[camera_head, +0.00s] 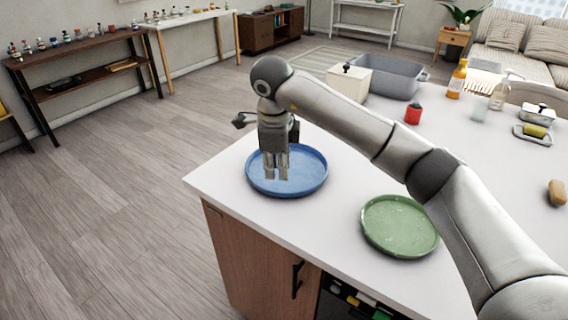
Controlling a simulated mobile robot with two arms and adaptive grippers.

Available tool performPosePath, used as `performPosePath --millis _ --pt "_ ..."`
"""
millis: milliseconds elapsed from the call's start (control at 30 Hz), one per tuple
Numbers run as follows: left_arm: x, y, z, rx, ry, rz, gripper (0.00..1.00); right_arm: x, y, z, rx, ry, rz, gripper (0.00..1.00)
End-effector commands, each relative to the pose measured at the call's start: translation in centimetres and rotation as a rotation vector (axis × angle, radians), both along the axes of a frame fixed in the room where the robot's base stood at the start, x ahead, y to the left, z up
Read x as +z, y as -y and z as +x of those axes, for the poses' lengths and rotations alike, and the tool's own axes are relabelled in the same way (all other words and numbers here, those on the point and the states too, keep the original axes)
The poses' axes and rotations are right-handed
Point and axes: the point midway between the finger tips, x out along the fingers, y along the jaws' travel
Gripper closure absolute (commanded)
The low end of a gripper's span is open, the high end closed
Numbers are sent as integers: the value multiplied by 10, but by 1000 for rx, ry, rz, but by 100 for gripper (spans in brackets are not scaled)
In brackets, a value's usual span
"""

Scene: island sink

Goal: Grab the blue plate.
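The blue plate (310,172) lies flat on the white island counter, close to its left corner. It is round with a raised rim. My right gripper (276,177) points straight down over the plate and hides part of its middle and left side. Its two fingertips are close together, and I see nothing between them. I cannot tell how far apart they are or whether they touch the plate. My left gripper is not in view.
A green plate (398,228) lies to the right, near the counter's front edge (300,252). A red jar (413,113), a white box (347,84), a grey basin (385,76) and bottles (456,80) stand further back. The counter between the two plates is clear.

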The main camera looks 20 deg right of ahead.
Motion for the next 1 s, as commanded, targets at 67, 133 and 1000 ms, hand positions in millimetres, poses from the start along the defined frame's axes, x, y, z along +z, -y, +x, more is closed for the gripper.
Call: performPosePath --millis 67,133,1000 --pt "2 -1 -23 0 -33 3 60 -13 1 2 0 -4 1 79" --pt "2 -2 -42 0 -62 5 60 -23 2 3 0 -3 1 79" --pt "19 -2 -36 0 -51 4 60 -85 7 11 1 2 4 84"
